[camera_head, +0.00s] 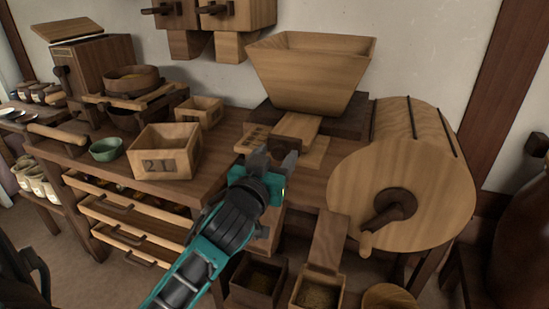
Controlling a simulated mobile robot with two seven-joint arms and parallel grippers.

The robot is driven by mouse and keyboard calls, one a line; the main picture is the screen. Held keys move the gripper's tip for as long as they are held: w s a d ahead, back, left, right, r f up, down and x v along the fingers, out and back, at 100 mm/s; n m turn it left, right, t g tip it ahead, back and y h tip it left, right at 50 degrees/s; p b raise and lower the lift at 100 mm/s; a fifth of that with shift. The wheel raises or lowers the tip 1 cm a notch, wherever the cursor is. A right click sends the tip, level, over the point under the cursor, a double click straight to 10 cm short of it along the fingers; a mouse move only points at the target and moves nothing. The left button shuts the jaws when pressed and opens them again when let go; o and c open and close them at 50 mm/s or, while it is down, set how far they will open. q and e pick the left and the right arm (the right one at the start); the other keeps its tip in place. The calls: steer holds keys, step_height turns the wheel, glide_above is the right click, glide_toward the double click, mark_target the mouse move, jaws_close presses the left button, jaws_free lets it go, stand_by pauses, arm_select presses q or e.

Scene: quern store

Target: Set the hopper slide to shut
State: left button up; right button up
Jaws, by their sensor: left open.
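The wooden hopper (310,75) stands on a dark base at the back of the bench, its wide mouth up. A pale slide board (301,127) sticks out toward me from under it, with a dark block (287,148) near its front end. A flat pale board with dark markings (254,136) lies beside it on the left. My left gripper (275,158) is open, its fingers just in front of the dark block. I cannot tell whether they touch it. The gripper hides part of the slide's front. My right gripper is not in view.
A large wooden drum (403,180) with a dark crank stands close on the right. A numbered wooden box (165,152) and a green bowl (106,149) stand on the left of the bench. Open drawers (125,222) jut out below. Grain bins (318,291) stand low in front.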

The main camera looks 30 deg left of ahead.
arm_select(q)
jaws_close()
stand_by(0.4)
